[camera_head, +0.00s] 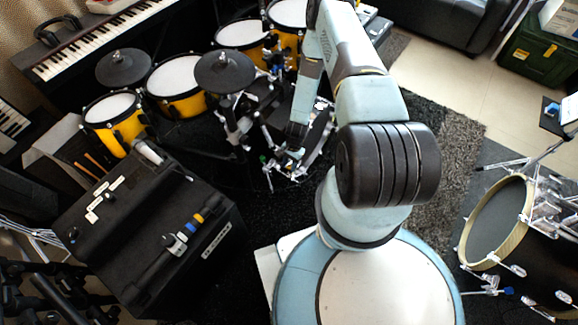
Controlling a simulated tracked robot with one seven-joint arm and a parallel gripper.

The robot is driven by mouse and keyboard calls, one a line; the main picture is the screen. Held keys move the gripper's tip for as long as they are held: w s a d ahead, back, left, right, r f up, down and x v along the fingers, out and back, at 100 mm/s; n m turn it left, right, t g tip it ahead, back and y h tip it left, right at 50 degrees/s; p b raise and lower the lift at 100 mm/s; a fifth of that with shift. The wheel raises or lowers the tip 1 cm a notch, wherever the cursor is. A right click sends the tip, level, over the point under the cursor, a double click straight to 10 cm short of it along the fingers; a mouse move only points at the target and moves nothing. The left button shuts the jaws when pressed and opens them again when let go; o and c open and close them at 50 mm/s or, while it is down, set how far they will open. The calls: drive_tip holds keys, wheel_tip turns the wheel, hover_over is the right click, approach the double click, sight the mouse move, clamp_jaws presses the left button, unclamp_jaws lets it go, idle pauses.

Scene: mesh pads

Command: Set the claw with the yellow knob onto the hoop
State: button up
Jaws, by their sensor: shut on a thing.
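My gripper (290,157) is at the end of my arm, small and dark, low over the dark floor by the drum kit's metal stands. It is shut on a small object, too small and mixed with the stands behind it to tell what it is. A bass drum with a pale wooden hoop (477,203) lies at the right edge, well apart from my gripper. Silver fittings sit along the hoop's right side. A small yellow piece (197,218) shows among grey and blue pieces on the black case (205,271); I cannot tell whether it is a claw's knob.
Yellow drums (115,121) and black cymbal pads (224,72) stand at the back left, with a keyboard (95,45) behind. A grey rug (452,130) and pale floor lie right of my arm. A green case (540,50) is far right.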

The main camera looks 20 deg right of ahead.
drive_tip(key=shift+s+d, duration=0.25)
drive_tip(key=shift+s, duration=0.2)
drive_tip(key=o, duration=0.9)
drive_tip(key=shift+w, duration=0.1)
drive_tip(key=shift+w+a, duration=0.1)
drive_tip(key=v, duration=1.4)
drive_tip(key=shift+w+f, duration=0.1)
